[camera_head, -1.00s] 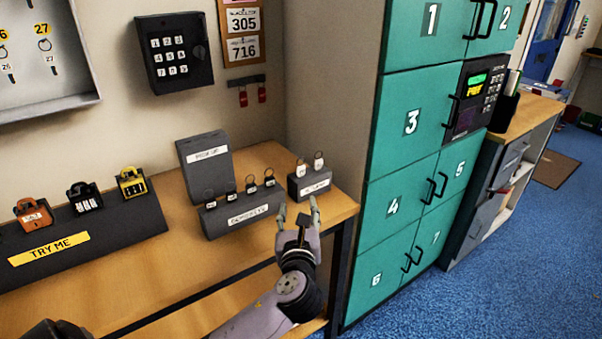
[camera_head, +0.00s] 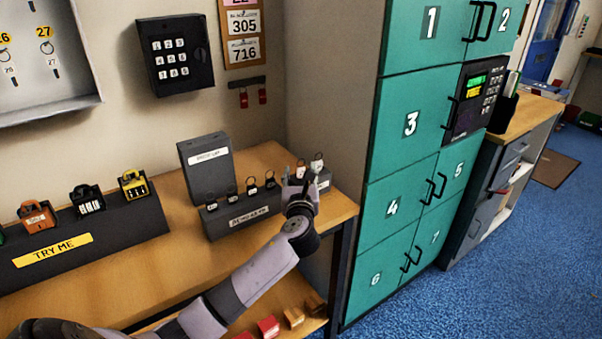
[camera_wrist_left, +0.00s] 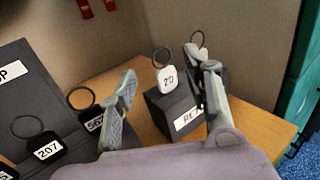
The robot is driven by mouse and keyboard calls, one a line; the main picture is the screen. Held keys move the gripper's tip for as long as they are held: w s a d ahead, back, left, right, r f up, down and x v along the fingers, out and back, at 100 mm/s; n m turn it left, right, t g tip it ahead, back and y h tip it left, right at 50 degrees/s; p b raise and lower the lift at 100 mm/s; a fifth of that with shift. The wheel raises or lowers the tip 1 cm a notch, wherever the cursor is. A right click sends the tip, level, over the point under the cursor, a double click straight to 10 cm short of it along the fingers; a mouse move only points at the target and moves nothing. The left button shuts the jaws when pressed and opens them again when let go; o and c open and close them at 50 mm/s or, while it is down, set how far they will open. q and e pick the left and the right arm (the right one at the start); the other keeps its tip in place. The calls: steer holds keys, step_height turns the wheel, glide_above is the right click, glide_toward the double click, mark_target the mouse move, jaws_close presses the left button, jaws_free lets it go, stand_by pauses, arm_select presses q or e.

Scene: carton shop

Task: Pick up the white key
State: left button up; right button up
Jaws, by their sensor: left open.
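Two white key fobs with rings stand on a small dark box. In the head view the right one (camera_head: 317,165) shows clearly; the left one (camera_head: 301,169) is just beyond my left gripper (camera_head: 300,184), which hides part of the box (camera_head: 324,181). In the left wrist view a white fob marked 20 (camera_wrist_left: 167,79) appears between the two spread fingers of my left gripper (camera_wrist_left: 166,92), with its ring above it. The second fob is mostly hidden behind the right finger there. The gripper is open and empty. My right gripper is not in view.
A longer dark box (camera_head: 242,216) with several black key tags is just left. A tall dark box (camera_head: 207,166) stands behind it. A TRY ME stand (camera_head: 100,235) with padlocks is further left. Green lockers (camera_head: 405,120) rise right of the wooden table (camera_head: 190,260).

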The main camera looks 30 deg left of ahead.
mark_target(301, 171)
arm_select(q)
steer(key=x, duration=0.4)
steer(key=shift+w, duration=0.25)
steer(key=c, duration=1)
steer(key=shift+r, duration=0.15)
